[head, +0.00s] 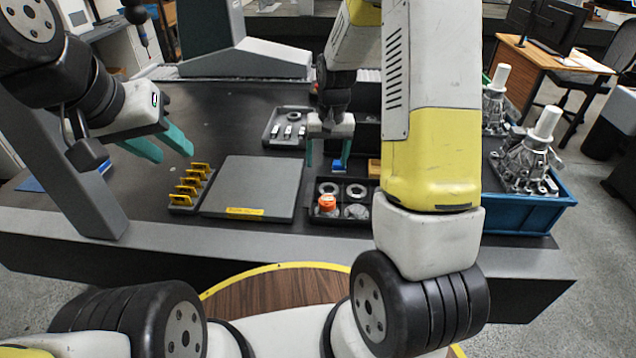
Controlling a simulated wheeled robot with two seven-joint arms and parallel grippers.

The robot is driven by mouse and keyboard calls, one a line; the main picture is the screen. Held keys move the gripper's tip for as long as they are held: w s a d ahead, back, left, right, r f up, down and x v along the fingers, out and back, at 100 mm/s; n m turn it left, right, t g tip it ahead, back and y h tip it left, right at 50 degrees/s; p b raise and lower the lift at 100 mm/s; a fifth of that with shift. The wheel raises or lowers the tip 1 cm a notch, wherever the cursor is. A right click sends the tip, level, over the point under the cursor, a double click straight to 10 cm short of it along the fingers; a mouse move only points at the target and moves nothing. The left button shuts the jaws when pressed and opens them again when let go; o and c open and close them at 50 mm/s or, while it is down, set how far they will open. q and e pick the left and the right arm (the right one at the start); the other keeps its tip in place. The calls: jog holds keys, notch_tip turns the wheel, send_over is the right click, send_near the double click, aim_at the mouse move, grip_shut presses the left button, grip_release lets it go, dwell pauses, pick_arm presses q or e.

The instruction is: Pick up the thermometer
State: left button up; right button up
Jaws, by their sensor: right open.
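I cannot clearly make out the thermometer. A small blue item (338,164) lies on the dark table near my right gripper's fingertips, and I cannot tell if it is the thermometer. My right gripper (327,164) points down over the middle of the table, its teal fingers apart on either side of the area by the blue item. I see no thing held in it. My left gripper (174,156) is over the left part of the table, teal fingers apart and empty, tilted down to the right. My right arm hides part of the table on the right.
A grey plate (252,188) lies mid-table, with a rack of yellow pieces (190,186) at its left. A black tray (315,220) holds metal rings and an orange-topped part (327,203). A grey tray (270,140) lies behind. Metal castings (525,160) stand in a blue bin (535,217).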

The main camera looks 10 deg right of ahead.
aim_at(327, 200)
jog(key=shift+g+h, duration=0.3)
jog(key=shift+g, duration=0.2)
jog(key=f, duration=0.5)
jog(key=w+f, duration=0.1)
jog(key=f, duration=1)
jog(key=shift+w+d+f, duration=0.15)
jog(key=shift+d, duration=0.2)
grip_shut()
